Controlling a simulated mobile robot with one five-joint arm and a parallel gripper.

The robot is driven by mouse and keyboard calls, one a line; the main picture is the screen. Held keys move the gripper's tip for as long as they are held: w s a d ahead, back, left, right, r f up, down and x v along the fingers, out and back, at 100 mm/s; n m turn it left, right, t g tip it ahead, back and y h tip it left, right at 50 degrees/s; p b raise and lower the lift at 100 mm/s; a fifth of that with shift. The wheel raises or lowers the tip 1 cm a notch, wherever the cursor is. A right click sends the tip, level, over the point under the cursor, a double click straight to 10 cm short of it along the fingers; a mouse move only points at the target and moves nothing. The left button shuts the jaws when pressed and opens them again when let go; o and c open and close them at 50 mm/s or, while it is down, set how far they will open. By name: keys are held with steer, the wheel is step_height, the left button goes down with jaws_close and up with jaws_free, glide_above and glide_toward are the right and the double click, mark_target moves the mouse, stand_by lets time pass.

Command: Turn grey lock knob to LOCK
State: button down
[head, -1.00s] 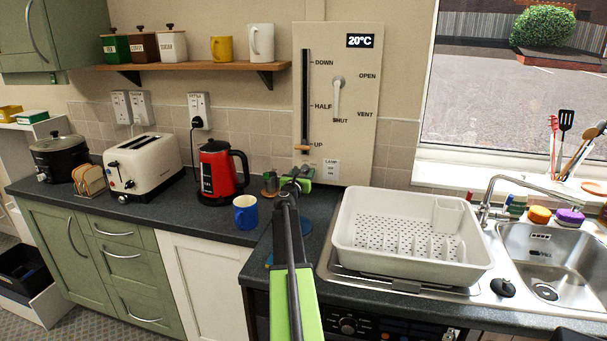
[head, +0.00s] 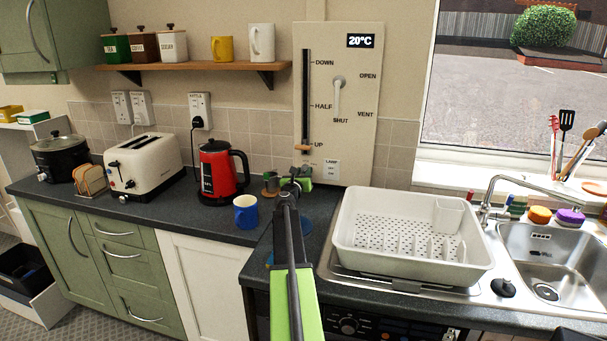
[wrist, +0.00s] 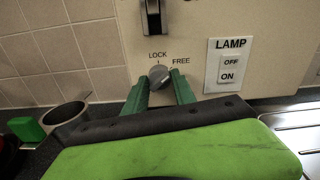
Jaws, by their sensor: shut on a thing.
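The grey lock knob (wrist: 158,77) is on the beige wall panel (wrist: 190,40), below the slot, with LOCK printed above it and FREE to its upper right. My gripper (wrist: 159,84) has its green fingers on either side of the knob and is shut on it. The knob's ridge seems to slant up to the right, but its exact setting is hard to tell. In the head view my gripper (head: 298,180) is at the panel's lower edge and hides the knob.
A LAMP switch plate (wrist: 229,66) is right of the knob. A small grey-brown pot (head: 270,184) and a blue mug (head: 245,211) stand left of my gripper. A white dish rack (head: 350,240) is close on the right. A red kettle (head: 215,172) stands farther left.

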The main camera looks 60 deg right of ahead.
steer(key=n, duration=1)
steer(key=shift+s, duration=0.1)
steer(key=shift+n, duration=0.3)
stand_by(0.3)
steer(key=c, duration=1)
jaws_free()
steer(key=shift+c, duration=0.2)
steer(key=shift+a, duration=0.1)
steer(key=v, duration=1.7)
